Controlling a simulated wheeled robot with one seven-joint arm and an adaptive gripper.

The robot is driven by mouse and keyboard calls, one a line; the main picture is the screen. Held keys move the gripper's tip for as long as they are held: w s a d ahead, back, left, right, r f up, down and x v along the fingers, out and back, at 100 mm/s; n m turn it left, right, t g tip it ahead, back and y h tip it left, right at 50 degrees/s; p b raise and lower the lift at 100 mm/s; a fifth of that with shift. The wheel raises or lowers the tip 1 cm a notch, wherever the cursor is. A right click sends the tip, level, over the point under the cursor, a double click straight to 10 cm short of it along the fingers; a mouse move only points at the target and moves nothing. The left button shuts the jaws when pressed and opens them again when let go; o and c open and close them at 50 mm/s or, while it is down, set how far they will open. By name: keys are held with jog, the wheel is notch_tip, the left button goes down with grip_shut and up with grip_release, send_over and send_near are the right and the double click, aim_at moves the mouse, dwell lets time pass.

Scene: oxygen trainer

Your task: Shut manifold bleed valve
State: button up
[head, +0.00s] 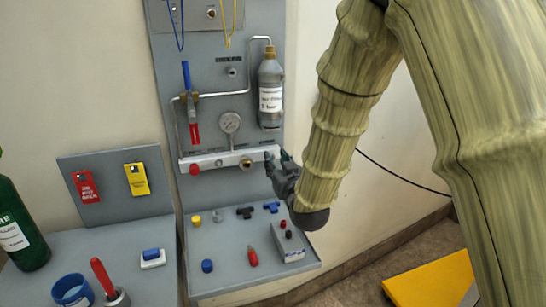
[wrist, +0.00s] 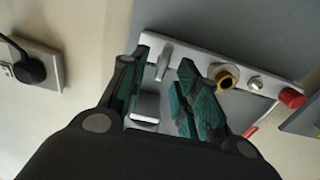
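The white manifold bar (head: 215,161) runs across the lower part of the grey panel, and it also shows in the wrist view (wrist: 205,68). It carries a red knob (head: 194,169) at its left, a brass fitting (head: 246,163) and, near its right end, a small grey lever (wrist: 163,62), which looks like the bleed valve. My gripper (head: 277,163) is at the bar's right end. In the wrist view my gripper (wrist: 158,68) has its green-padded fingers apart, one on each side of the lever. I cannot tell whether either finger touches it.
A grey bottle (head: 270,95) and a gauge (head: 230,123) are above the bar. A shelf (head: 225,285) below holds small fittings and a grey box (head: 288,242). A dark cable plug (wrist: 28,70) is on the wall. A yellow platform (head: 430,282) stands at lower right.

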jog(key=shift+x, duration=1.4)
grip_shut()
